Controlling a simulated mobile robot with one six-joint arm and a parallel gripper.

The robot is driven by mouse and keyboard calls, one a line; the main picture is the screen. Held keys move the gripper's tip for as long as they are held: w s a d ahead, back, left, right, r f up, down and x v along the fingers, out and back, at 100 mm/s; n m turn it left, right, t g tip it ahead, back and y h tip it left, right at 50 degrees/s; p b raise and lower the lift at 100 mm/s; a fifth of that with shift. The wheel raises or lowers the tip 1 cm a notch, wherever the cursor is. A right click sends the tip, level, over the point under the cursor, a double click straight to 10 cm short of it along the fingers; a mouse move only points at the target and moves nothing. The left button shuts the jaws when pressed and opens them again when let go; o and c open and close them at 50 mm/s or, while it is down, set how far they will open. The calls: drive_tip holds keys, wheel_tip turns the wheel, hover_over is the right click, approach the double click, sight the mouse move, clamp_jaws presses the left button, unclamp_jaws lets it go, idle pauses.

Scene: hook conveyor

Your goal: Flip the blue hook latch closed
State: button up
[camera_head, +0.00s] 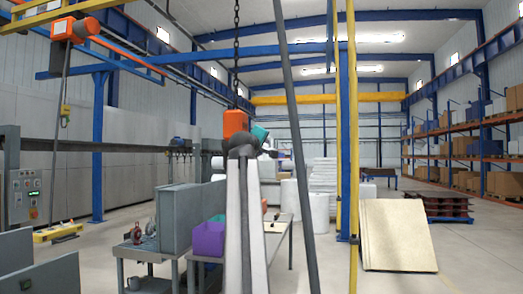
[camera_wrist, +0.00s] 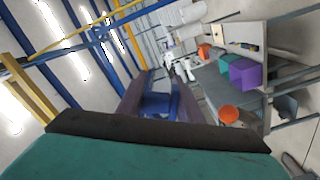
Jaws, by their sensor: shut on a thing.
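A blue piece (camera_wrist: 160,104), which looks like the hook latch, sits between the two dark fingers of my gripper (camera_wrist: 163,88) in the wrist view. My gripper is shut on it. The teal body of my gripper fills the bottom of that view. In the head view my gripper (camera_head: 264,138) shows as a small teal shape behind the top of my arm, right beside an orange block (camera_head: 235,122) under a hanging chain (camera_head: 237,60). My arm covers the fingers, the latch and the rest of the hook there. I cannot tell the latch's angle.
A grey workbench (camera_head: 173,254) stands low at the left, with a purple bin (camera_head: 208,239) on its right. A dark slanted bar (camera_head: 297,150) and a yellow post (camera_head: 353,150) rise to the right of my arm.

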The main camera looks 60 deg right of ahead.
drive_tip(key=shift+w+a+f+m+b, duration=0.15)
drive_tip(key=shift+f+m+b, duration=0.15)
drive_tip(key=shift+m+b, duration=0.7)
drive_tip(key=shift+w+d+f+m+b, duration=0.1)
drive_tip(key=shift+f+m+b, duration=0.25)
drive_tip(key=shift+m+b, duration=0.65)
drive_tip(key=shift+w+a+f+m+b, duration=0.15)
drive_tip(key=shift+f+m+b, duration=0.15)
drive_tip(key=shift+m+b, duration=0.7)
drive_tip(key=shift+w+a+f+m+b, duration=0.1)
drive_tip(key=shift+w+f+m+b, duration=0.2)
drive_tip(key=shift+m+b, duration=0.65)
drive_tip(key=shift+w+a+f+m+b, duration=0.1)
drive_tip(key=shift+w+f+m+b, duration=0.15)
drive_tip(key=shift+m+b, duration=0.65)
drive_tip(key=shift+w+a+f+m+b, duration=0.1)
drive_tip(key=shift+w+f+m+b, duration=0.3)
drive_tip(key=shift+m, duration=0.85)
drive_tip(key=shift+s+r, duration=0.1)
drive_tip(key=shift+r, duration=0.05)
drive_tip(key=o, duration=0.9)
drive_tip(key=shift+s, duration=0.1)
drive_tip(key=shift+c, duration=0.2)
